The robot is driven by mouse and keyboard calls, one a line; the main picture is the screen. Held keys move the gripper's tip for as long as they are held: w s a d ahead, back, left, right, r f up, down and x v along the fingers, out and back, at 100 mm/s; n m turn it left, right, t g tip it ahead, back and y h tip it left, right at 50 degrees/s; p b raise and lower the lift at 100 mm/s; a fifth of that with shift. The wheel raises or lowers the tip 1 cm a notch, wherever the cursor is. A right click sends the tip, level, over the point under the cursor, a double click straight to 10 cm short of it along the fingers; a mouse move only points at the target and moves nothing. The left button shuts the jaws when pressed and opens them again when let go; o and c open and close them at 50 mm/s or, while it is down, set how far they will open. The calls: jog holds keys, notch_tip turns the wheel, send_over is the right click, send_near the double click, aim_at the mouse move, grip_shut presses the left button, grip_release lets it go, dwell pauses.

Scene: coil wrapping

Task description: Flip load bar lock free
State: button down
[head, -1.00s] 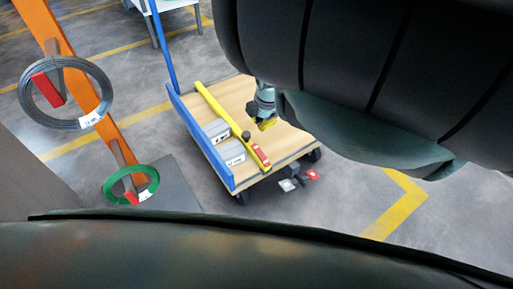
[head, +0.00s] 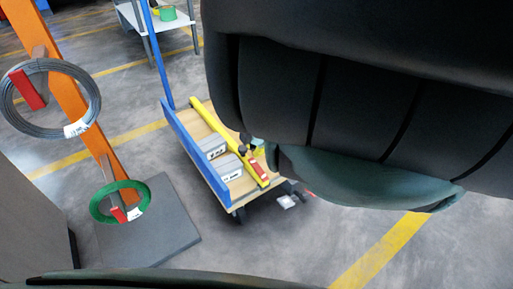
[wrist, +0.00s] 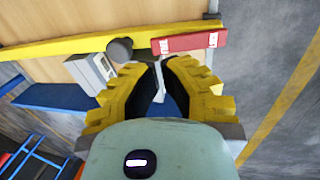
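The yellow load bar (head: 222,132) lies across the wooden trolley deck. It also crosses the top of the wrist view (wrist: 60,48). A red piece with white end labels (wrist: 190,42), which looks like the lock, sits on the bar near its end. It also shows in the head view (head: 258,168). A dark round knob (wrist: 120,50) sits beside it. My gripper (wrist: 158,66) is close to the bar, just below the red piece and knob in the wrist view. Its yellow fingers are partly apart. A thin pale strip shows between them; I cannot tell whether they touch it.
Grey boxes (head: 228,167) lie on the deck beside the bar. The trolley has a blue side rail (head: 190,145). An orange post (head: 75,100) at the left carries a grey wire coil (head: 97,100) and a green coil (head: 95,208). Floor at the right is clear.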

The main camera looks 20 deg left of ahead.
aim_at(253, 160)
jog(key=shift+b+x, duration=2.5)
jog(key=shift+x, duration=0.4)
jog(key=shift+s, duration=0.1)
